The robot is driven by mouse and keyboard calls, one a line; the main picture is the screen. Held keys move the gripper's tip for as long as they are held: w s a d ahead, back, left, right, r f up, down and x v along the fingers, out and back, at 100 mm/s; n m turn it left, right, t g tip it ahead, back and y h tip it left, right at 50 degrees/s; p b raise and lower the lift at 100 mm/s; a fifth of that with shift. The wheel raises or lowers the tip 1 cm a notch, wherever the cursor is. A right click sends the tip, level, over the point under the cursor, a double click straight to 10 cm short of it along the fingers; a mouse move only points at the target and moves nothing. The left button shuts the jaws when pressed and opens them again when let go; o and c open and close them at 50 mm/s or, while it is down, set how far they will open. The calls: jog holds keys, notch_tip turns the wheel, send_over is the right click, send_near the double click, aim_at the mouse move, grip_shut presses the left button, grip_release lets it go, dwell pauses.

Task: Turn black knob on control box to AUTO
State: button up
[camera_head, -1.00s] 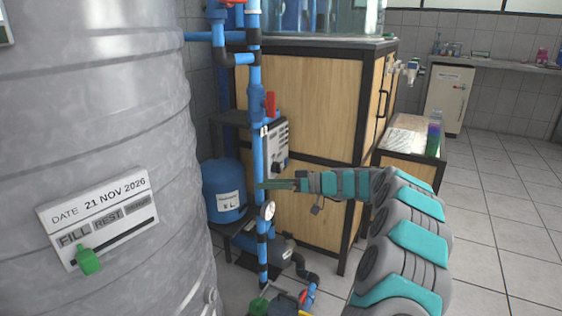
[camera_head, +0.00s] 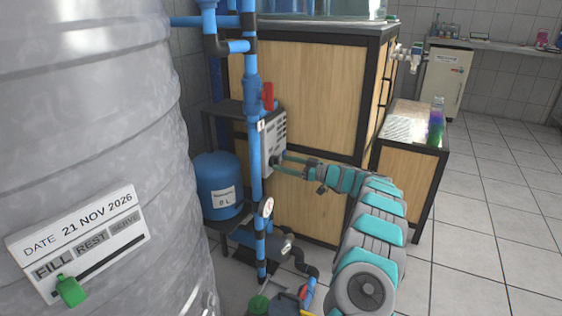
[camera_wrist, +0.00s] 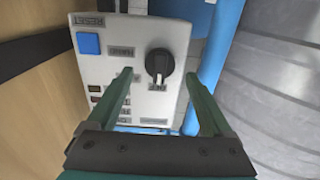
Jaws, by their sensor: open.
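The control box (camera_head: 276,133) is a light grey panel beside the blue vertical pipe. In the wrist view the control box (camera_wrist: 115,40) fills the upper middle, and its labels appear upside down. The black knob (camera_wrist: 160,66) is round with a raised grip bar, and a label sits just below it. I cannot tell which setting it points to. My gripper (camera_head: 280,162) reaches the box from the right in the head view. In the wrist view my gripper (camera_wrist: 160,85) is open, with one finger on each side of the knob and apart from it.
A blue square RESET button (camera_wrist: 89,43) is on the panel. The blue pipe (camera_head: 251,90) with a red valve handle (camera_head: 268,96) stands close to the box. A large grey tank (camera_head: 90,130) is at left. A wooden cabinet (camera_head: 310,95) stands behind my arm. The floor at right is clear.

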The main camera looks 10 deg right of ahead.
jog(key=shift+x, duration=1)
jog(key=shift+c, duration=0.2)
jog(key=shift+f, duration=0.1)
grip_shut()
